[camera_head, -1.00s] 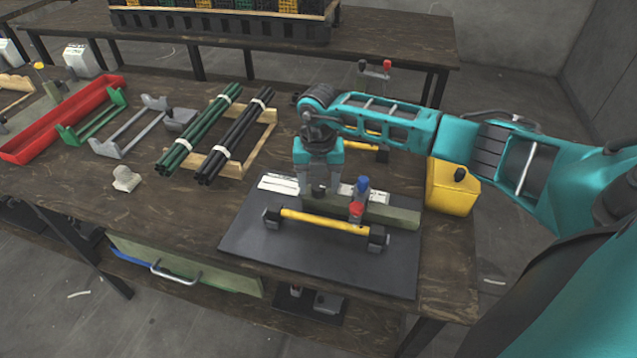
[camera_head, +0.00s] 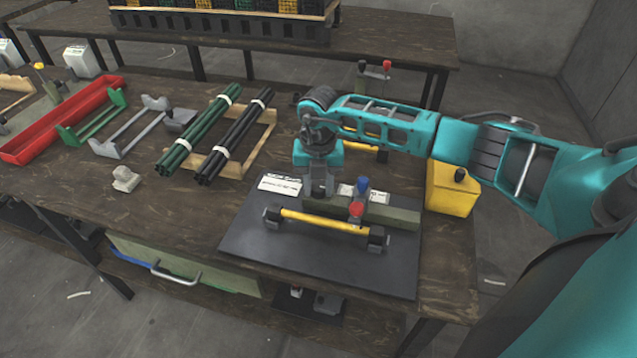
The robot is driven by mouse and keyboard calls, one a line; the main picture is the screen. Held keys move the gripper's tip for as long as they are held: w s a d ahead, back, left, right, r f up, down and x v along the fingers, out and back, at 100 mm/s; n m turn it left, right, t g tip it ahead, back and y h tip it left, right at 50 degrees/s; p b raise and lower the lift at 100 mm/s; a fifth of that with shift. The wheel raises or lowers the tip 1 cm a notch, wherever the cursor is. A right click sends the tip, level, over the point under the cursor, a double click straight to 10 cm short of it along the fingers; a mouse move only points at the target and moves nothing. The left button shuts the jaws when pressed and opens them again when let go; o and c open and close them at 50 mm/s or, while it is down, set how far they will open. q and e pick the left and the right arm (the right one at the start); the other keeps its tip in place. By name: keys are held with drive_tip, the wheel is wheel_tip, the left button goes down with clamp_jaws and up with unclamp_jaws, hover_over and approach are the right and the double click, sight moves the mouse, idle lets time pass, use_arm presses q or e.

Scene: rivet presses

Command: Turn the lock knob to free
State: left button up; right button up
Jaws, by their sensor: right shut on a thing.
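The press stands on a dark grey baseplate (camera_head: 340,268) at the front right of the table. It has an olive beam (camera_head: 395,215), a yellow bar (camera_head: 325,221) with black ends, a red knob (camera_head: 356,208) and a blue-topped part (camera_head: 363,185). My right gripper (camera_head: 318,191) points down at the left part of the beam and is shut on the lock knob. The fingers hide nearly all of the knob, so its marking cannot be read. White labels (camera_head: 280,186) lie behind the beam on either side of the gripper. My left gripper is out of view.
A yellow box (camera_head: 452,190) stands right of the press, under my right arm. Green tubes (camera_head: 197,138) and black tubes (camera_head: 235,140) lie on a wooden rack to the left. A small grey-white piece (camera_head: 125,179) sits on clear table at left.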

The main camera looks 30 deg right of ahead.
drive_tip(key=n+b, duration=0.2)
drive_tip(key=n, duration=0.4)
drive_tip(key=shift+d+n, duration=0.1)
drive_tip(key=shift+n, duration=0.3)
drive_tip(key=n+b, duration=0.1)
drive_tip(key=n, duration=0.2)
drive_tip(key=shift+n, duration=0.3)
drive_tip(key=n+b, duration=0.1)
drive_tip(key=n, duration=0.2)
drive_tip(key=shift+w+d, duration=0.1)
drive_tip(key=n+b, duration=0.1)
drive_tip(key=n, duration=0.1)
drive_tip(key=shift+n, duration=1.3)
drive_tip(key=shift+r, duration=0.1)
